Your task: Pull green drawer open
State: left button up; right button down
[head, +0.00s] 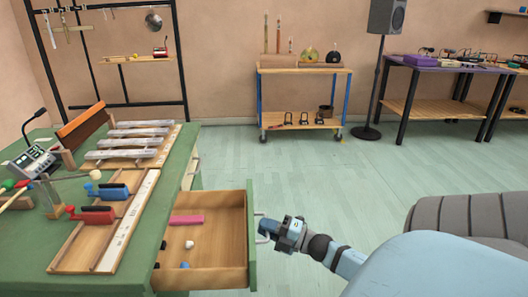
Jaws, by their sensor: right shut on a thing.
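The green drawer (251,245) at the right end of the green table stands pulled out, with a wooden inside. In it lie a pink bar (187,220) and a few small white, black and blue pieces. A light metal handle (262,229) is on its front face. My right gripper (267,230) reaches in from the right and is shut on this handle; its fingertips are small and partly hidden here. My left gripper is not in view.
The green table (150,246) carries metal bars on wood, red and blue clamps and a grey console (31,162). A wooden cart (303,99), a speaker stand (376,80) and a purple-topped table (445,66) stand at the back. The floor (330,180) between is clear.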

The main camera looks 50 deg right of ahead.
jog(key=c, duration=1.5)
grip_release()
jog(key=shift+o, duration=0.2)
pick_arm(q)
jog(key=p, duration=0.2)
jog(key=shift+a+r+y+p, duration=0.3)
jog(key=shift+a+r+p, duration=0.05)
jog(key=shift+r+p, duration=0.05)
pick_arm(e)
jog(key=v, duration=1.3)
jog(key=shift+s, duration=0.4)
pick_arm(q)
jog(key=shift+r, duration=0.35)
